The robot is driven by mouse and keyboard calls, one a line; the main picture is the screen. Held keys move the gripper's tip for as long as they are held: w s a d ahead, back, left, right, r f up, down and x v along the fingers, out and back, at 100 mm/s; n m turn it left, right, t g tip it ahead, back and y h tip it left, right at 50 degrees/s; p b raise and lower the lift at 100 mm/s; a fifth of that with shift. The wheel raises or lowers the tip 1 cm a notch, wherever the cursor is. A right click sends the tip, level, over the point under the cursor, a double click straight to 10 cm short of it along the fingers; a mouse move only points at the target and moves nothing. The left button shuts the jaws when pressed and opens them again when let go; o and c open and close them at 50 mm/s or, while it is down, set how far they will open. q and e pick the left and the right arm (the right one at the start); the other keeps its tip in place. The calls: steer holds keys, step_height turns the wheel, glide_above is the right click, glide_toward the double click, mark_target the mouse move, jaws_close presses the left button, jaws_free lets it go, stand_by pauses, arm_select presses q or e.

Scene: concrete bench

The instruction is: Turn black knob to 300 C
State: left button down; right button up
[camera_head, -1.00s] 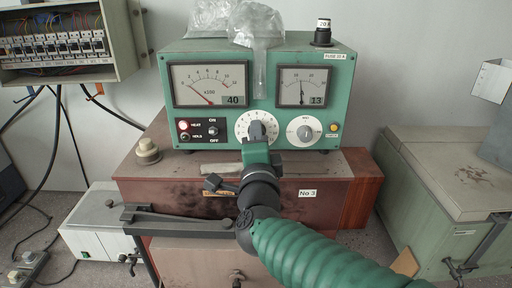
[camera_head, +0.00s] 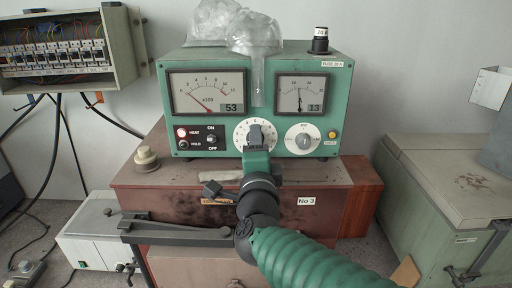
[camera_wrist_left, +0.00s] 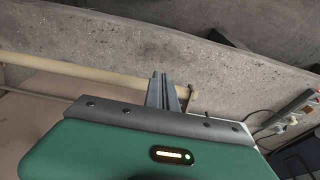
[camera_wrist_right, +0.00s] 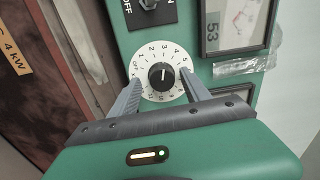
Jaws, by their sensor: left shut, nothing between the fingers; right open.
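The black knob (camera_wrist_right: 161,76) sits in the middle of a round white numbered dial (camera_wrist_right: 150,92) on the green control box (camera_head: 345,100). Its white mark points roughly toward the 3. My right gripper (camera_head: 256,145) is in front of the dial and partly hides it. In the right wrist view its two fingers are open, one on each side of the knob and apart from it. The left meter (camera_head: 207,93) on the box has a digital readout of 53. My left gripper (camera_wrist_left: 163,90) shows only in the left wrist view, shut and empty, away from the knob.
A second white dial (camera_head: 303,139) is right of the knob. Heat and on/off switches (camera_head: 211,139) are left of it. A plastic bag (camera_head: 255,35) hangs over the box front. A dark metal lever (camera_head: 180,230) is below. A breaker cabinet (camera_head: 116,50) hangs at left.

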steer(key=shift+s, duration=0.25)
steer(key=s+p, duration=0.3)
steer(key=s, duration=1.3)
steer(key=shift+f, duration=0.4)
steer(key=shift+s, duration=0.15)
